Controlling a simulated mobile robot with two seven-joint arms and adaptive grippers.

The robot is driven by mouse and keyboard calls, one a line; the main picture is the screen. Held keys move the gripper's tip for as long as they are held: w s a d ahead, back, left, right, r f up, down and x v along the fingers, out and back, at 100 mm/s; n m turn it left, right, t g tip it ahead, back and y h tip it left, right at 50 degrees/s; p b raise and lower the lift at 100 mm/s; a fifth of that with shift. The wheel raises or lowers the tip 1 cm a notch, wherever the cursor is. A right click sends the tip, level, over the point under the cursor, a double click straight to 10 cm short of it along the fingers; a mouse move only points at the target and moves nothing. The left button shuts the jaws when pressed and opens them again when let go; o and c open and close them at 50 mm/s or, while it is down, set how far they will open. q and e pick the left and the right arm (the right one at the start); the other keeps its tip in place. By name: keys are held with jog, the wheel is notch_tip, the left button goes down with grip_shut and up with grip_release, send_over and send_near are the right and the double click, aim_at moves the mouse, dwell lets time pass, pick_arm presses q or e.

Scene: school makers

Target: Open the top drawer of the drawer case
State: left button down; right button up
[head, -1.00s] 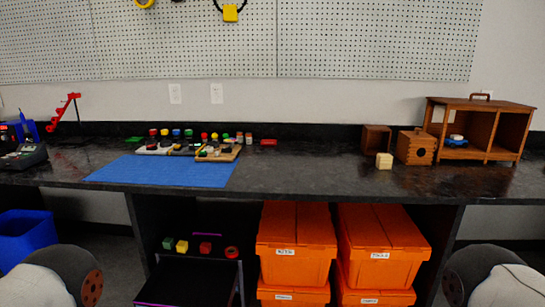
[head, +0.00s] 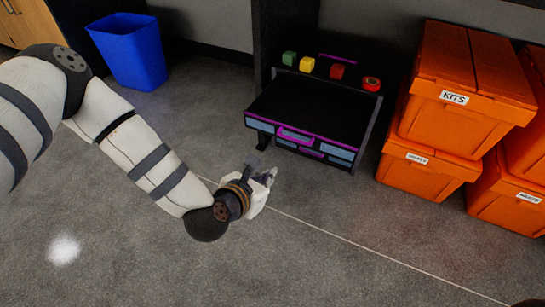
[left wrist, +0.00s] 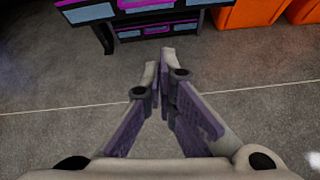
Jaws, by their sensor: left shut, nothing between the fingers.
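The drawer case (head: 310,115) is low and black, on the floor under the counter. Its front has pale blue panels and magenta trim. A magenta handle (head: 296,135) sits at the middle of the upper row, and it also shows in the left wrist view (left wrist: 147,4). The drawer fronts look flush. My left gripper (head: 269,175) is shut and empty, in front of and apart from the case's front. In the left wrist view its fingertips (left wrist: 158,70) point toward the lower part of the case front. My right gripper is not in view.
Small blocks, one green (head: 289,58), one yellow (head: 307,64) and one red (head: 337,71), sit with a red ring (head: 371,83) along the case's back. Orange bins (head: 470,90) stand close on the right. A blue bin (head: 133,50) stands at left. The floor in front is clear.

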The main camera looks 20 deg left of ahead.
pick_arm(q)
jog(key=w+f+b, duration=0.2)
jog(key=w, duration=0.5)
jog(key=w+a+f+n+b, duration=0.1)
jog(key=w+f+b, duration=0.1)
jog(key=w, duration=0.5)
jog(key=shift+w+f+n+t+b, duration=0.3)
jog(key=shift+w+f+t+b, duration=0.1)
jog(key=shift+b, duration=0.45)
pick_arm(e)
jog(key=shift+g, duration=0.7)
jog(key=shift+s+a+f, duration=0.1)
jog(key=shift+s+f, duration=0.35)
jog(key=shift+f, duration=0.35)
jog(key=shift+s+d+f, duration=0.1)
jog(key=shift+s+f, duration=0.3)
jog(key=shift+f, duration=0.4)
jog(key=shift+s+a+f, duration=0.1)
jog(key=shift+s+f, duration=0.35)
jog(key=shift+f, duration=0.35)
pick_arm(q)
jog(key=shift+a, duration=0.1)
jog(key=w+b, duration=0.1)
jog(key=w, duration=0.2)
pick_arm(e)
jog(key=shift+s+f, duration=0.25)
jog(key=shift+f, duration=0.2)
